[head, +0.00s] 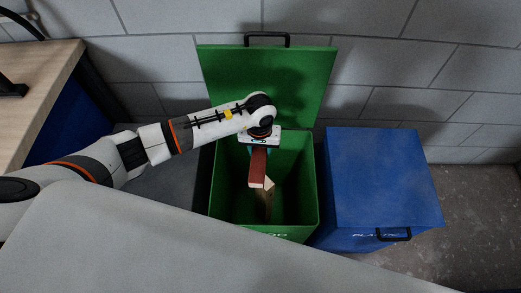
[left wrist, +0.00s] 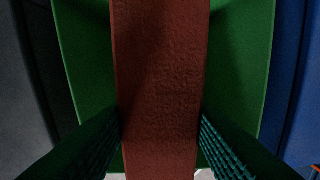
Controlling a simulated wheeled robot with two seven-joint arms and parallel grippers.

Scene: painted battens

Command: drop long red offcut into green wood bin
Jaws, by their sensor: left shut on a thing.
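The long red offcut (head: 258,168) is held over the open green wood bin (head: 224,190) in the head view. My left gripper (head: 259,146) is shut on it, and its body hides the upper end. In the left wrist view the red offcut (left wrist: 158,80) runs between the two teal ribbed fingers of the left gripper (left wrist: 160,135), with the green bin (left wrist: 235,70) behind it. The bin's lid (head: 265,80) is raised against the wall. My right gripper is not in view.
A pale wood piece (head: 266,203) stands inside the green bin below the red offcut. A blue bin (head: 385,180) with its lid shut stands to the right. A wooden worktop (head: 40,85) is at the left, and a grey block wall (head: 400,60) is behind.

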